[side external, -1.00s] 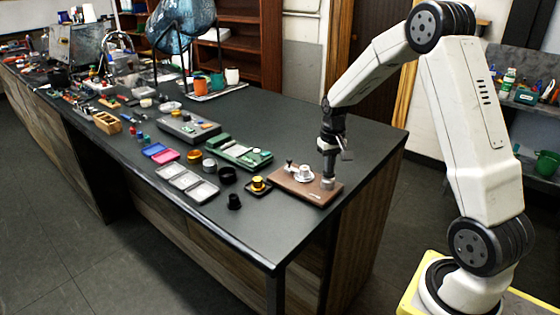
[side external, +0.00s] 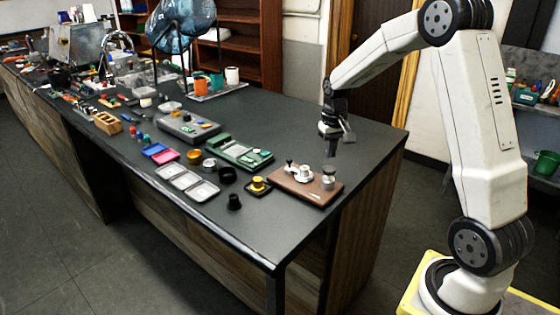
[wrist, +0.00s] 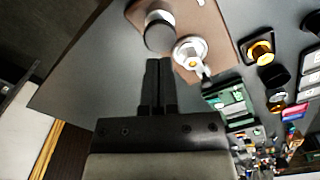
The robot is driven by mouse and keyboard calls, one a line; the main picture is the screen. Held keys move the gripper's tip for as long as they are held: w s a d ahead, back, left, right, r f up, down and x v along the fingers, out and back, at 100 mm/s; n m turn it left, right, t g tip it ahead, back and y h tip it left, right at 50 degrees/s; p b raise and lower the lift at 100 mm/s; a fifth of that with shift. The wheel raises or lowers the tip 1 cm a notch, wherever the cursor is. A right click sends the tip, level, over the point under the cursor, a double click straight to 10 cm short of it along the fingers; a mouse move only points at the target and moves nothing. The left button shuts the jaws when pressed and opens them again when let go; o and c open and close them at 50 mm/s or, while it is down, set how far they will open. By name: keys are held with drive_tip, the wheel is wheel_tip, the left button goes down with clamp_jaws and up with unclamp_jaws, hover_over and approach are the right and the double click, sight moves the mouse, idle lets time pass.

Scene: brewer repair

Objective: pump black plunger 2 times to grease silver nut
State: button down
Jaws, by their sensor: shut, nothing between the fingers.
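A brown board (side external: 314,198) lies near the table's right end. On it stand a silver cylinder (side external: 328,172), a silver-white round part (side external: 304,174) and a small black knob (side external: 290,162), which may be the black plunger. Which part is the silver nut I cannot tell for sure. The wrist view shows the cylinder (wrist: 159,34) with a dark grey top, the round part (wrist: 189,50) and a dark knob (wrist: 206,74). My gripper (side external: 331,153) is shut and empty, pointing down above the cylinder and apart from it. Its closed fingers show in the wrist view (wrist: 160,65).
Grey trays (side external: 188,183) lie farther left. The table top behind the board is clear.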

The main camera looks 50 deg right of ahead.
drive_tip(key=shift+r, duration=0.25)
drive_tip(key=shift+r, duration=2.9)
drive_tip(key=shift+f, duration=0.7)
drive_tip(key=shift+f, duration=3.25)
